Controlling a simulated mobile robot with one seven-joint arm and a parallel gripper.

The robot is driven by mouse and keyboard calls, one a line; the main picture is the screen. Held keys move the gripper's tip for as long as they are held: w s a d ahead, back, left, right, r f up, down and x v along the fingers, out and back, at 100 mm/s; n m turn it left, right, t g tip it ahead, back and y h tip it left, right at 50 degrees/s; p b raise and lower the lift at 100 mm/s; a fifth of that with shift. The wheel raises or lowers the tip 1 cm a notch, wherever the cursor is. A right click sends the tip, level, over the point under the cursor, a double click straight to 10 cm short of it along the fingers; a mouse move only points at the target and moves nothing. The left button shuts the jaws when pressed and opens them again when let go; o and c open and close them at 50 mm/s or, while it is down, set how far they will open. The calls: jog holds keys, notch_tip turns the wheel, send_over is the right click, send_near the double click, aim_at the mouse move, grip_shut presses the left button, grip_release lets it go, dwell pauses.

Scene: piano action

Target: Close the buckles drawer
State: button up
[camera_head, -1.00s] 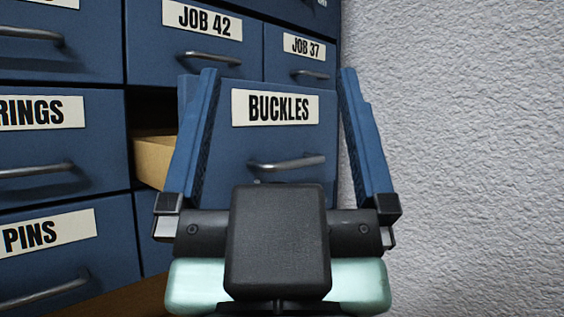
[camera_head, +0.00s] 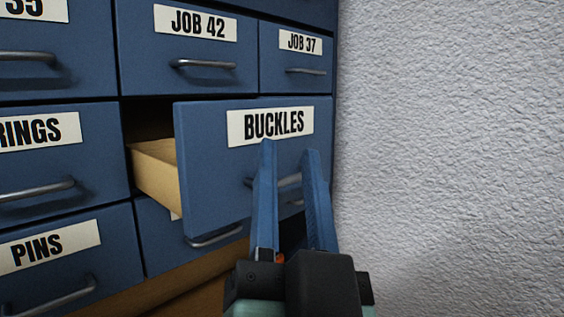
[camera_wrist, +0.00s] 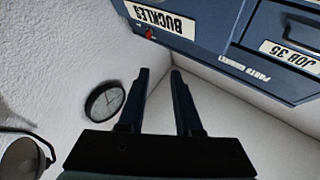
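The buckles drawer (camera_head: 215,165) is blue with a white BUCKLES label and stands pulled out of the cabinet, its pale wooden side (camera_head: 156,172) showing at the left. Its metal handle (camera_head: 289,181) is partly hidden behind my fingers. My gripper (camera_head: 289,152) is in front of the drawer's lower right part, its two blue fingers pointing up, with a modest gap and nothing held between them. In the wrist view the fingers (camera_wrist: 160,72) are also apart and empty, and the BUCKLES label (camera_wrist: 160,18) shows upside down at the top.
Closed drawers surround it: JOB 42 (camera_head: 190,65) and JOB 37 (camera_head: 300,70) above, RINGS (camera_head: 60,165) and PINS (camera_head: 70,260) at the left. A textured wall (camera_head: 450,150) stands close at the right. The wrist view shows a round clock (camera_wrist: 103,100) on a wall.

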jog(key=m+g+p, duration=0.1)
jog(key=m+p, duration=0.1)
jog(key=w+d+f+m+g+p, duration=0.1)
jog(key=m+p, duration=0.1)
jog(key=p, duration=0.1)
jog(key=d+f+m+g+p, duration=0.1)
jog(key=m+p, duration=0.1)
jog(key=shift+w+d+f+p, duration=0.15)
jog(key=shift+w+f+p, duration=0.05)
jog(key=shift+w+p, duration=0.2)
grip_shut()
jog(key=m+g+p, duration=0.4)
jog(key=m+p, duration=0.4)
send_near(290, 196)
jog(key=w+d, duration=0.3)
jog(key=shift+w+a+p, duration=0.55)
jog(key=shift+w+a, duration=0.95)
